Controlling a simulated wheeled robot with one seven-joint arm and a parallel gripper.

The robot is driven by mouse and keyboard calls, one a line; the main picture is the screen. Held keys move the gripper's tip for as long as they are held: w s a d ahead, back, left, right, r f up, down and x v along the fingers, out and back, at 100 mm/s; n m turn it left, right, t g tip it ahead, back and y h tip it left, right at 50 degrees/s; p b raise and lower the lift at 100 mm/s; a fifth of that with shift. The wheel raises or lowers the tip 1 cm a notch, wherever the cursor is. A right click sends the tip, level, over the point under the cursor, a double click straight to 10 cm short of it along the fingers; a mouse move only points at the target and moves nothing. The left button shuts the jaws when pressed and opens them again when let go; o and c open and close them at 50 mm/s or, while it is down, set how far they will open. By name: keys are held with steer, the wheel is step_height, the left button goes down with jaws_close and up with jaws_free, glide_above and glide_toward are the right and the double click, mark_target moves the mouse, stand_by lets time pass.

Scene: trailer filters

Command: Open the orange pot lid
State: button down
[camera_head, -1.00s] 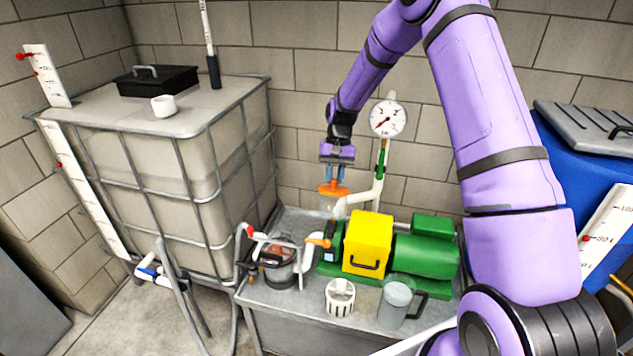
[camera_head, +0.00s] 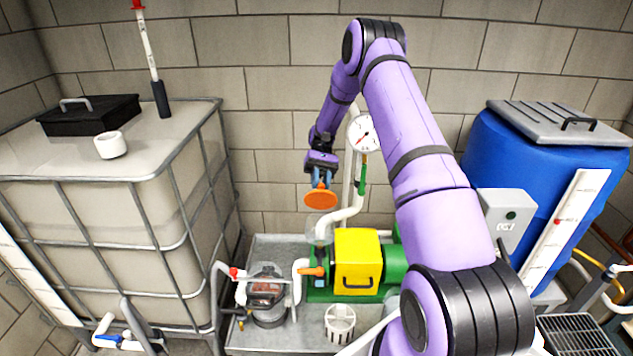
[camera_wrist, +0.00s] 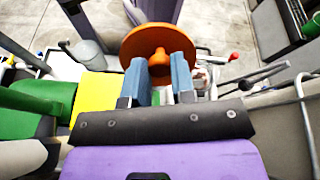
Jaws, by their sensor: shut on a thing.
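The orange pot lid (camera_head: 320,199) is a round disc with a knob, held up in the air and tilted. My gripper (camera_head: 320,179) is shut on its knob; in the wrist view the blue fingers (camera_wrist: 161,75) close on the knob of the lid (camera_wrist: 140,42). The clear pot (camera_head: 318,229) shows below the lid, beside the green and yellow pump (camera_head: 357,250). The lid is apart from the pot. The pot's rim is partly hard to make out behind the pipe.
A pressure gauge (camera_head: 365,134) on a white pipe stands close to the right of my gripper. A caged tank (camera_head: 105,215) is at the left, a blue barrel (camera_head: 500,150) at the right. A white basket (camera_head: 340,323) and a clear strainer housing (camera_head: 265,290) are on the metal bench (camera_head: 275,245).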

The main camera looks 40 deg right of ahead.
steer(key=shift+w+d+f+g+y, duration=0.2)
steer(key=shift+w+g+y, duration=0.1)
steer(key=shift+g, duration=0.1)
stand_by(0.3)
